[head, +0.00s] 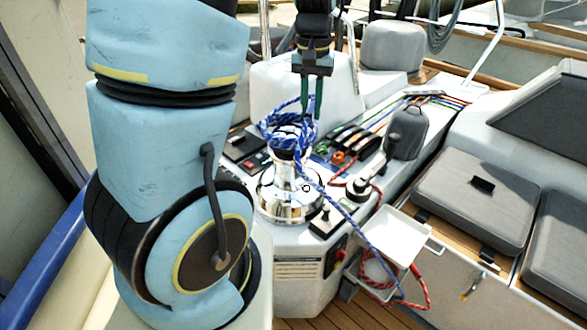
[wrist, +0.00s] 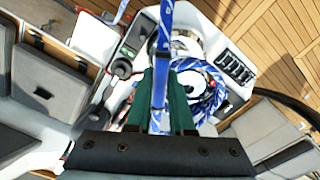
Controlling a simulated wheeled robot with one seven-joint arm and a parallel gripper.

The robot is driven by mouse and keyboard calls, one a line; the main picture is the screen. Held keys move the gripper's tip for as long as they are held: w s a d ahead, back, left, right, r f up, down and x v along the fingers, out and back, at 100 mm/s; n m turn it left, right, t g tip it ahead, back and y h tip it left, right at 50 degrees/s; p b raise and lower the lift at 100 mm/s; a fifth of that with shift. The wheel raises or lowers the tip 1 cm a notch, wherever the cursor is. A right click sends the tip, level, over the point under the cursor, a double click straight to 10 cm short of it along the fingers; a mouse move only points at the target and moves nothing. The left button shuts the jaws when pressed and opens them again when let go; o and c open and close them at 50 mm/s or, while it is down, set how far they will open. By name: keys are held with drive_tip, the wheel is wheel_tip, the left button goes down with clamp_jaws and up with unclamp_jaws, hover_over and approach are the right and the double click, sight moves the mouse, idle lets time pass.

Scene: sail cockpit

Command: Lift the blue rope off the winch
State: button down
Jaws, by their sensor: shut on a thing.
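The blue rope (head: 320,184), flecked with white, lies in loose coils around the top of the chrome winch (head: 288,198) in the head view. One length runs down to the right, past a white tray. My gripper (head: 311,108) points down just above the coils, with dark green fingers. In the wrist view, my gripper (wrist: 164,78) is shut on a length of the blue rope (wrist: 164,24) that passes between its fingers. More rope coils lie to the right of the fingers there. The winch's top is partly hidden by the coils.
Grey seat cushions (head: 477,196) fill the right side.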

drive_tip(key=shift+r, duration=0.25)
drive_tip(key=shift+r, duration=2.1)
